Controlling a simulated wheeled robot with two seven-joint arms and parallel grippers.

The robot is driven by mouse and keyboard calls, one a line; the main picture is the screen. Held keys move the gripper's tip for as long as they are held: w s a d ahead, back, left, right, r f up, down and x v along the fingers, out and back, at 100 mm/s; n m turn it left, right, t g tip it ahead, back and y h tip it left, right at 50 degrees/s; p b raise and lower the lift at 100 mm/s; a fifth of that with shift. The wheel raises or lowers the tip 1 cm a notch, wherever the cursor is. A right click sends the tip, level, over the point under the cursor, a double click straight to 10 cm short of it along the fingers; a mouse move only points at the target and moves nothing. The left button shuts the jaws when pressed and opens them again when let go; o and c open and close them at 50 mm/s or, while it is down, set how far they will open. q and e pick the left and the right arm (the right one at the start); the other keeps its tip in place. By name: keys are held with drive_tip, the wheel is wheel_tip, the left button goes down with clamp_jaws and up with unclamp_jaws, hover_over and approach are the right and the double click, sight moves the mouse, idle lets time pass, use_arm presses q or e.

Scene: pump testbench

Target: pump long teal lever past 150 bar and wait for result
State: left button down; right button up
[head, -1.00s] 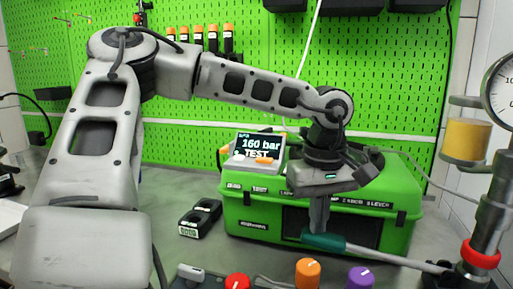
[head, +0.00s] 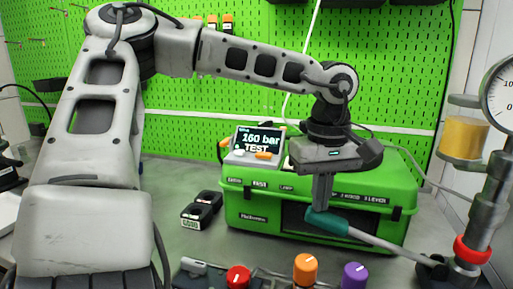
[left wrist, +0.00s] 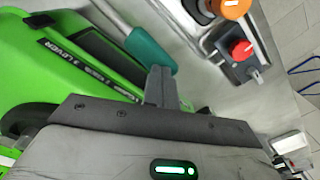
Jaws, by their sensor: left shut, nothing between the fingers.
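The long lever (head: 385,246) has a teal grip (head: 326,222) at its left end, and its rod runs right to the pump post (head: 487,215). My left gripper (head: 322,203) is shut and empty, pointing down, with its fingertips at the teal grip; whether they touch it I cannot tell. In the left wrist view the teal grip (left wrist: 150,50) lies just beyond the closed fingers (left wrist: 160,88). The display (head: 260,143) reads "160 bar TEST". The round gauge (head: 502,92) is cut off at the right edge. My right gripper is not in view.
A green case (head: 262,215) stands behind the lever. Red (head: 238,277), orange (head: 305,268) and purple (head: 355,275) knobs stand in front. A small black device (head: 202,209) lies left of the case on the grey bench. A yellowish cylinder (head: 463,138) is near the gauge.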

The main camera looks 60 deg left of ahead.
use_arm(q)
wheel_tip(320, 180, up, 6)
drive_tip(key=p, duration=0.4)
drive_tip(key=shift+f, duration=0.1)
idle(0.5)
